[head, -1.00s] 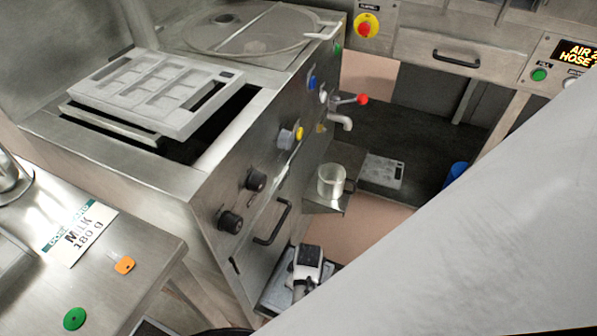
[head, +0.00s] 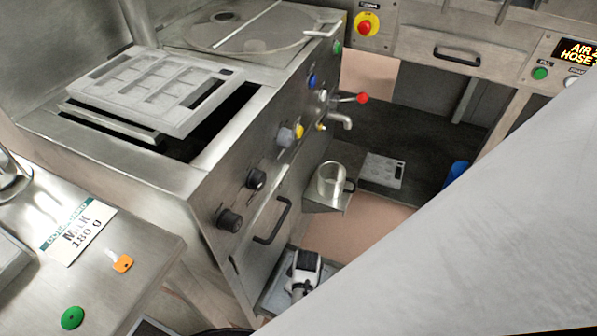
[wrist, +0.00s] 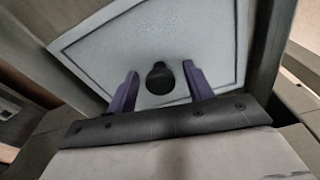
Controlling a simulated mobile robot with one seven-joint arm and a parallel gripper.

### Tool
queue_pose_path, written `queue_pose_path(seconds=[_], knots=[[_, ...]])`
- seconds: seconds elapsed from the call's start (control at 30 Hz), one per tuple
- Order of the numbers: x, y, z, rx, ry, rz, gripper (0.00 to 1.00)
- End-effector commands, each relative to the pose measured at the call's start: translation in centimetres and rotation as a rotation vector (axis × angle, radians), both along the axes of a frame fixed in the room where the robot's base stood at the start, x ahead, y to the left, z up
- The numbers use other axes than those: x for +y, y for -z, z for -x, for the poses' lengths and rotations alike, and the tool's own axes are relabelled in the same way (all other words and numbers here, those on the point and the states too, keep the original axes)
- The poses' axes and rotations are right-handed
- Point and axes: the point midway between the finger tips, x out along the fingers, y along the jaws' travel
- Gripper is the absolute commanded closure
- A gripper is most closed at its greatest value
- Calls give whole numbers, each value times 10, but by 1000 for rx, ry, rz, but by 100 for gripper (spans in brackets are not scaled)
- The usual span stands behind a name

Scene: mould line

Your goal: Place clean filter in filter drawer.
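In the wrist view my gripper (wrist: 161,88) has its two purple fingers spread wide apart. A pale flat panel (wrist: 205,45) with a thin dark border line lies beyond them. A dark round hole or knob (wrist: 159,78) on it shows between the fingertips, with a gap on both sides. I cannot tell whether this panel belongs to the filter or the drawer. In the head view a steel machine front (head: 225,190) has a dark bar handle (head: 272,221). I cannot identify the clean filter or the filter drawer for certain, and my gripper is not clearly visible there.
A grey mould (head: 160,85) sits tilted over the machine's open top. A metal cup (head: 331,180) stands on a small shelf under a spout. A white and black device (head: 304,270) is low by the machine.

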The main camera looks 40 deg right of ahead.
Motion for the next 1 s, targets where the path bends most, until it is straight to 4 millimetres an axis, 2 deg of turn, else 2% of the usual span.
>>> queue_pose_path(seconds=[0.13,0.27,0.7,0.83,1.0], knots=[[0,-2,0,0,0,0,48],[-1,-14,1,-2,0,2,48],[-4,-102,11,-2,0,2,48],[-5,-116,12,-1,0,1,48],[-5,-122,13,0,0,-1,48]])
